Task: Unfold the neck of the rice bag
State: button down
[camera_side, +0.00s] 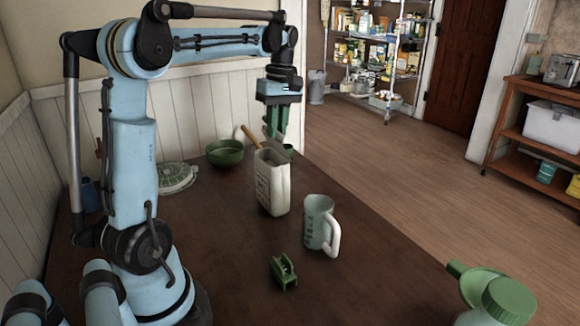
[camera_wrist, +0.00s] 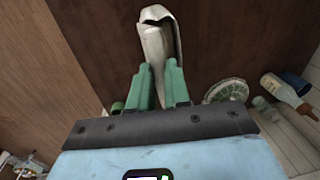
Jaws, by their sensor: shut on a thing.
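The rice bag (camera_side: 272,187) stands upright on the dark table, off-white with dark print on its side. In the wrist view its pale grey, creased top (camera_wrist: 155,42) lies between the fingertips. My gripper (camera_side: 272,136) comes down from above with green fingers at the bag's top. It is shut on the bag's neck; the fingers (camera_wrist: 158,75) pinch it from both sides in the wrist view. The fingers hide part of the neck, so I cannot tell how far it is folded. A green clip (camera_side: 284,271) lies on the table, apart from the bag.
A pale measuring jug (camera_side: 318,222) stands right of the bag. A green-capped jar (camera_side: 508,297) is at the lower right.

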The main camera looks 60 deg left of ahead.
jog(key=shift+w+a+g, duration=0.1)
jog(key=shift+w+g, duration=1.4)
jog(key=shift+g, duration=0.5)
jog(key=c, duration=1.1)
grip_release()
jog(key=shift+o, duration=0.2)
jog(key=d+r, duration=1.1)
jog(key=shift+d, duration=0.35)
